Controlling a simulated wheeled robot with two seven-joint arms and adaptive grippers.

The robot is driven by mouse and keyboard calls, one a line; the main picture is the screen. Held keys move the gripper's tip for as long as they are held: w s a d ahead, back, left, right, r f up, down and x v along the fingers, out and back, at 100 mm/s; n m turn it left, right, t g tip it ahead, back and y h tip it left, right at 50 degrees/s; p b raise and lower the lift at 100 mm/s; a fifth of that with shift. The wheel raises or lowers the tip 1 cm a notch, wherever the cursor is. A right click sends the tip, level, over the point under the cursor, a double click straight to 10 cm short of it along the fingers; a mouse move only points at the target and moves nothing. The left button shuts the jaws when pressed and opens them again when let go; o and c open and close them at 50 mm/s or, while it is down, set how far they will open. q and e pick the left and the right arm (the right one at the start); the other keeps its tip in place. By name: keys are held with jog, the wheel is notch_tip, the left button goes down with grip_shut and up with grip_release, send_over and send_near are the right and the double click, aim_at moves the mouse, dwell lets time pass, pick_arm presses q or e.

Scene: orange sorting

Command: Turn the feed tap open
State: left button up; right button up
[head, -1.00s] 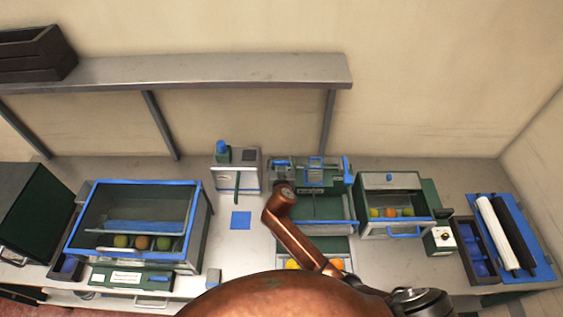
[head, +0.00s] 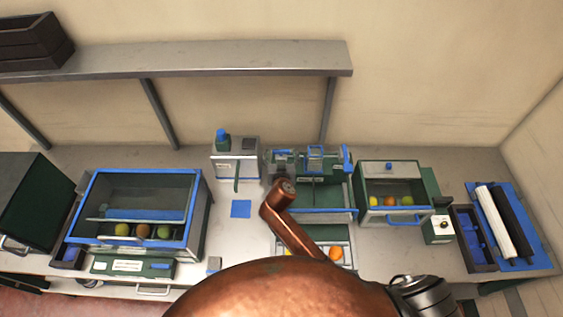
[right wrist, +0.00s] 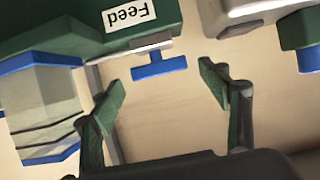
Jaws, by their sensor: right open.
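In the head view I cannot clearly make out the tap or the right fingers. My left gripper is not in view.
A blue-framed glass bin (head: 90,190) with fruit stands at the left. A smaller fruit box (head: 390,166) stands right of centre. A dark tray (head: 472,240) and rollers (head: 492,222) lie far right. A grey shelf (head: 200,60) crosses the wall.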

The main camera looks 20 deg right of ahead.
jog(key=v, duration=0.9)
